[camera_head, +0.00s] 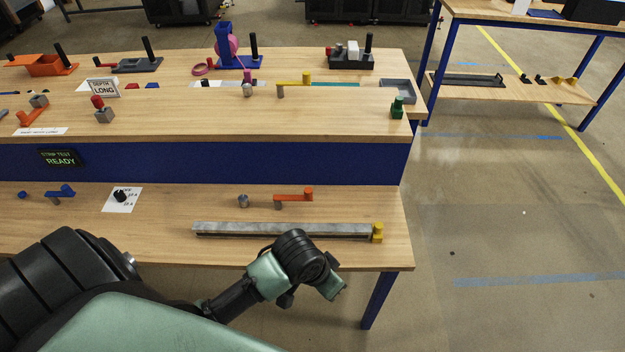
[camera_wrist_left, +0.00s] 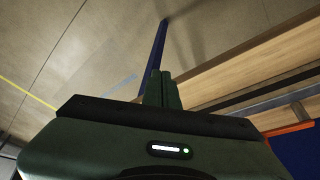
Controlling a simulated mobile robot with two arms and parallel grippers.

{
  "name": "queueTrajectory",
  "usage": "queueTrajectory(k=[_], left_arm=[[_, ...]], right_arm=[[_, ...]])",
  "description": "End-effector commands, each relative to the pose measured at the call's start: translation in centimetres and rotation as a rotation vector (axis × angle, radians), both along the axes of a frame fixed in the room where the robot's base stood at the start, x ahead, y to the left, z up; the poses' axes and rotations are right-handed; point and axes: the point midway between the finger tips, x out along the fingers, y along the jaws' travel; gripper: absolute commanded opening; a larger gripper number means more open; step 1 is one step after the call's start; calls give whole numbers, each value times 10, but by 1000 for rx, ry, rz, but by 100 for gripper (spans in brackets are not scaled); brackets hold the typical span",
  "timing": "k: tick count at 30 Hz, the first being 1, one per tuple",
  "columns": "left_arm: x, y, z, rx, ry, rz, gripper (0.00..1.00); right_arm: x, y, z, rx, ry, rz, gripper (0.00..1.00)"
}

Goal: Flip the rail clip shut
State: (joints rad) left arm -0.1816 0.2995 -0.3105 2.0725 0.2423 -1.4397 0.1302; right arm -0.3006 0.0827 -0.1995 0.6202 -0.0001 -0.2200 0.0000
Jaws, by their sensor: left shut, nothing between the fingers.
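A long grey metal rail (camera_head: 285,230) lies along the front of the lower bench shelf. A small yellow block (camera_head: 378,233), which looks like the rail clip, sits at its right end. Whether it stands open or closed is too small to tell. My left gripper (camera_head: 337,291) hangs in front of the bench's front edge, below and left of the yellow block, apart from it. In the left wrist view its fingers (camera_wrist_left: 165,90) are together and empty, pointing toward the floor and a blue bench leg. My right gripper is not in view.
An orange lever (camera_head: 294,195), a small grey knob (camera_head: 243,201) and a blue lever (camera_head: 61,193) stand on the lower shelf. A blue panel (camera_head: 230,162) rises behind, under the upper shelf with several fixtures.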

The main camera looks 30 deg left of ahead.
Motion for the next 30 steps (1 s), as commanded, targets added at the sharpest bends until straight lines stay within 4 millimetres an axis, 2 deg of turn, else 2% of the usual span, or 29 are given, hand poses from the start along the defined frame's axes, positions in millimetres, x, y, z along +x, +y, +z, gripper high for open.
queueTrajectory(k=[1, 4, 8, 11, 15, 18, 21, 24, 27, 30], left_arm=[[14, 1, 5, 4, -7, -12, 0], [40, 2, 10, 5, -4, -30, 0], [84, 18, 15, 22, 9, -20, 0], [122, 44, 23, 43, 21, 24, 0], [174, 95, 42, 67, 29, 134, 0], [204, 134, 62, 75, 27, 226, 0], [225, 166, 80, 72, 19, 307, 0], [237, 188, 94, 66, 15, 365, 0], [243, 199, 101, 63, 11, 396, 0], [245, 202, 104, 59, 9, 405, 0]], right_arm=[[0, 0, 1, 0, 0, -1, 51], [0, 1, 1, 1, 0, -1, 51], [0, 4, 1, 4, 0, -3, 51], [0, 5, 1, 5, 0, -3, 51], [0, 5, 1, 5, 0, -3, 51], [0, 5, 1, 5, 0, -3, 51], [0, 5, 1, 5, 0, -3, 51], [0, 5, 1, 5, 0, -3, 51], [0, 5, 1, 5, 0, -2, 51], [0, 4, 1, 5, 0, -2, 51]])
